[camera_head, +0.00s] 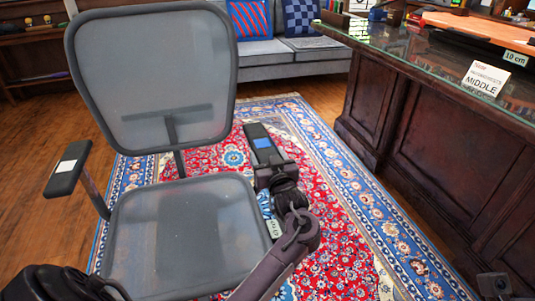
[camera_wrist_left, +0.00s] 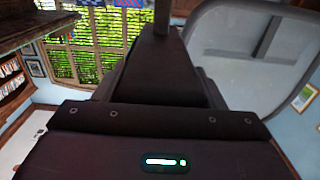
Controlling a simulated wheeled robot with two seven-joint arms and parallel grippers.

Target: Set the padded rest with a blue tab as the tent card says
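The grey mesh chair (camera_head: 185,235) has two padded rests. The right-hand rest (camera_head: 254,130) has a blue tab (camera_head: 262,143); the left-hand rest (camera_head: 69,161) has a white tab (camera_head: 73,167). My left gripper (camera_head: 267,170) is at the near end of the blue-tab rest, seemingly touching it. Its fingers are hidden in both views, so its opening does not show. In the left wrist view a dark shape (camera_wrist_left: 165,75) fills the middle, beyond the gripper body. A small label (camera_head: 274,228) shows low beside the seat. The tent card (camera_head: 485,79) on the desk reads "MIDDLE"; its smaller print is unclear.
The glass-topped wooden desk (camera_head: 400,115) stands on the right. A "10 cm" block (camera_head: 516,58) sits on it. A grey sofa (camera_head: 285,55) with cushions is behind. A patterned rug (camera_head: 345,215) lies under the chair, with clear floor between chair and desk.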

